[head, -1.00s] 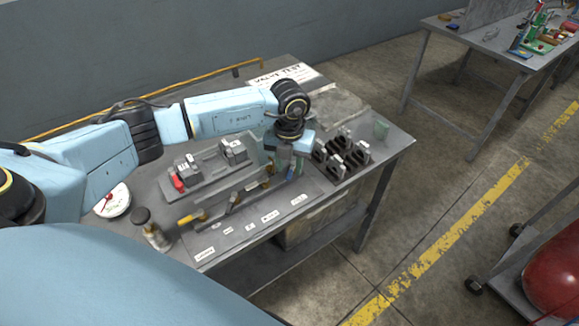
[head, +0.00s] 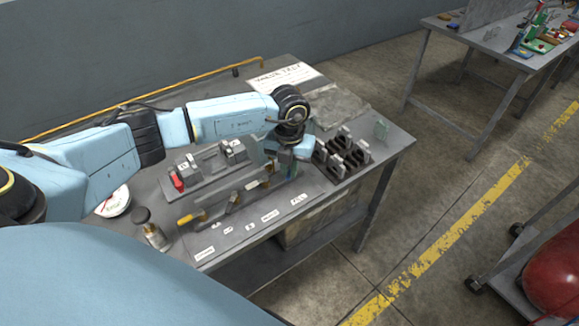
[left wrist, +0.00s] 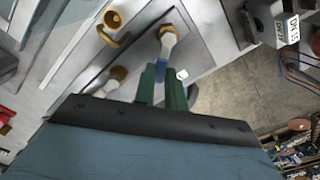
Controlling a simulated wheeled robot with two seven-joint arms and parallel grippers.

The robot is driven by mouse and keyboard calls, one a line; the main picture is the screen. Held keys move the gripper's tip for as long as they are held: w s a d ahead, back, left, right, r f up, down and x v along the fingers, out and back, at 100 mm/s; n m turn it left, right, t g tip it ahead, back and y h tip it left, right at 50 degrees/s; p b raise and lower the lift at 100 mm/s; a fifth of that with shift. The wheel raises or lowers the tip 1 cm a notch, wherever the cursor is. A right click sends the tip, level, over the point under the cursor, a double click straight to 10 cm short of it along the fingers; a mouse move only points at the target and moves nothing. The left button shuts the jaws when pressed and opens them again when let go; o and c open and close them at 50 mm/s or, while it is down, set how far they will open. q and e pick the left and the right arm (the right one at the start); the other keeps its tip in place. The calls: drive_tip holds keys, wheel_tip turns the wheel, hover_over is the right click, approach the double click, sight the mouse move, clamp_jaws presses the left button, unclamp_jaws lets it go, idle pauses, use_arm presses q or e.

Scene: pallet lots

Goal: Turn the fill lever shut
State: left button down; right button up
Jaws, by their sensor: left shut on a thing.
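The valve rig (head: 222,203) stands on the grey bench, with a yellow-handled lever (head: 188,219) at its left end. My left gripper (head: 287,170) is at the rig's right end, above a label that seems to read FILL (head: 298,199). In the left wrist view its green fingers (left wrist: 162,84) are shut on a blue grip, which I take for the fill lever (left wrist: 163,69). Brass fittings (left wrist: 168,32) show just beyond the fingers. The gripper hides most of the lever in the head view, so its exact angle cannot be told. My right gripper is not in view.
Dark slotted blocks (head: 342,154) stand close right of the gripper. A grey fixture with a red part (head: 177,181) lies behind the rig. A round gauge (head: 115,202) and small jar (head: 155,236) are at the left. The bench's front right is clear.

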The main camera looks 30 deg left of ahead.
use_arm(q)
drive_tip(key=m, duration=0.1)
drive_tip(key=a+m+b, duration=0.1)
drive_tip(key=m+b, duration=0.1)
drive_tip(key=m, duration=0.1)
drive_tip(key=shift+a+f, duration=0.1)
drive_tip(key=shift+a, duration=0.15)
drive_tip(key=shift+w+a+m+b, duration=0.1)
drive_tip(key=shift+a+m+b, duration=0.25)
drive_tip(key=shift+m, duration=0.55)
drive_tip(key=shift+a+m+b, duration=0.2)
drive_tip(key=shift+m+b, duration=0.25)
drive_tip(key=shift+m, duration=0.45)
drive_tip(key=c, duration=1.5)
unclamp_jaws()
drive_tip(key=shift+o, duration=0.2)
